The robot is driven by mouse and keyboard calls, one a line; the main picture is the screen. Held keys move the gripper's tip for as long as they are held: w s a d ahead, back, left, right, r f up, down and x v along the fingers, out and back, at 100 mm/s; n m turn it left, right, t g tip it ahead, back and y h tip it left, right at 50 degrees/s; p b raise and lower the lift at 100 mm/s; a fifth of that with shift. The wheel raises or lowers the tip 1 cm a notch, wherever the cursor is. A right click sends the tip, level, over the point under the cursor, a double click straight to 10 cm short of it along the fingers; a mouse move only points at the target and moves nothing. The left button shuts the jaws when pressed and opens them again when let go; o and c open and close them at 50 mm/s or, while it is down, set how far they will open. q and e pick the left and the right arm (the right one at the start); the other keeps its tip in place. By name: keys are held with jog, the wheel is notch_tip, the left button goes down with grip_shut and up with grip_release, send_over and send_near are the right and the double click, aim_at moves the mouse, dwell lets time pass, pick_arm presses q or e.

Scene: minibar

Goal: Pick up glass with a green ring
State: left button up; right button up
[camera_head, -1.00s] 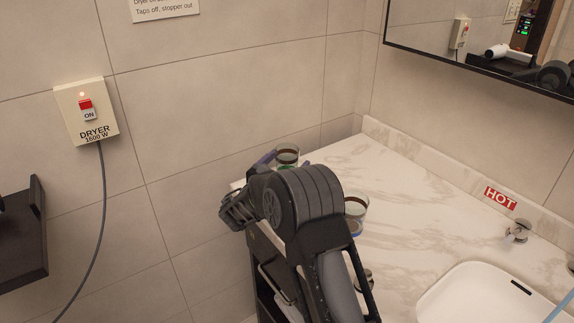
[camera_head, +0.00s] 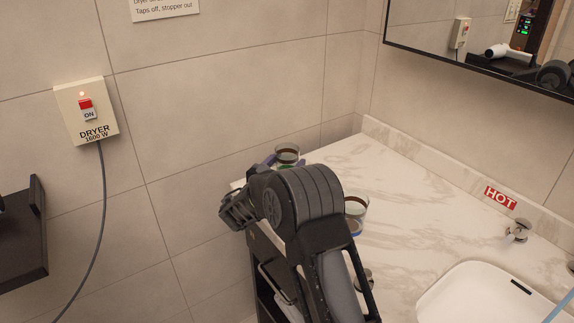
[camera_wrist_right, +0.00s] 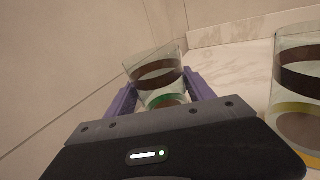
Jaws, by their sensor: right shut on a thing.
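The glass with a green ring (camera_head: 288,152) is at the far left end of the marble counter in the head view, partly behind my right arm. It is clear, with a dark band around it. In the wrist view the same glass (camera_wrist_right: 155,74) stands between the purple fingers, with the green ring low on it. My right gripper (camera_wrist_right: 161,90) is shut on this glass, a finger on each side. In the head view my wrist hides the glass's lower part, so I cannot tell whether it touches the counter. My left gripper is not in view.
Another glass (camera_head: 356,208) with a dark band stands on the counter (camera_head: 410,200), right of my arm, a blue ring low on it. A glass with a yellow band (camera_wrist_right: 297,95) is at the wrist view's right edge. A sink (camera_head: 480,295) and tap (camera_head: 517,232) are at right.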

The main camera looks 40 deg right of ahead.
jog(key=c, duration=0.5)
notch_tip(320, 180, up, 10)
dwell(0.5)
jog(key=shift+a+f, duration=0.1)
dwell(0.4)
